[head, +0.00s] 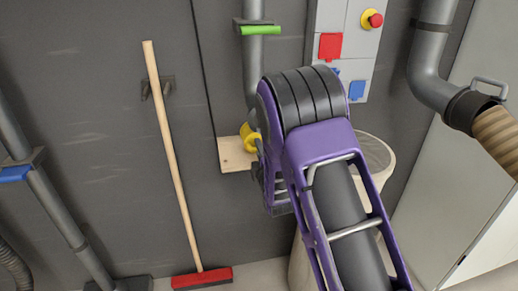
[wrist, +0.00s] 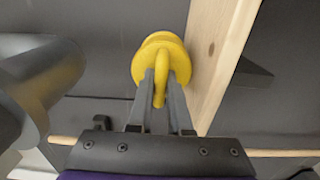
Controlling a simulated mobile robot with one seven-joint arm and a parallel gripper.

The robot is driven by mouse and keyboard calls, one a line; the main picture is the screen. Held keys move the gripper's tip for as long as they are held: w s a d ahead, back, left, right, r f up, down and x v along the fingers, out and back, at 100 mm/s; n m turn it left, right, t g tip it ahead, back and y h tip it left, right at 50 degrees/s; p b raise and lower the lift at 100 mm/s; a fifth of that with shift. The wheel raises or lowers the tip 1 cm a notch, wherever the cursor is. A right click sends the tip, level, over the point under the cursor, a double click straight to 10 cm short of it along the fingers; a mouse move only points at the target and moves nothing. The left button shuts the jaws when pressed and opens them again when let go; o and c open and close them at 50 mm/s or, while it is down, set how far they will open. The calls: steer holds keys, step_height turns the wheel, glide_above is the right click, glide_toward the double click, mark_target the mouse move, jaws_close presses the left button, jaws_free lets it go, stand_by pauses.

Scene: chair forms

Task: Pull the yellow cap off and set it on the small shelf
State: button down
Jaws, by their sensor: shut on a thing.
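My gripper (wrist: 161,84) is shut on the cap's handle, one finger on each side. The cap is apart from the grey pipe (wrist: 45,80), which is to its left in the wrist view. The small wooden shelf (head: 234,155) is on the wall in the head view, with the cap by its right part. In the wrist view the shelf (wrist: 222,60) is right beside the cap; I cannot tell whether they touch.
A green slide (head: 261,30) sits on the pipe above. A red-headed broom (head: 170,150) hangs left of the shelf. A pale bin (head: 376,153) stands behind my arm at right. A panel (head: 345,40) with a red button and a hose (head: 497,140) are further right.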

steer(key=shift+f, duration=0.35)
stand_by(0.4)
steer(key=c, duration=0.6)
jaws_free()
steer(key=shift+o, duration=0.2)
steer(key=v, duration=1.2)
stand_by(1.4)
stand_by(0.4)
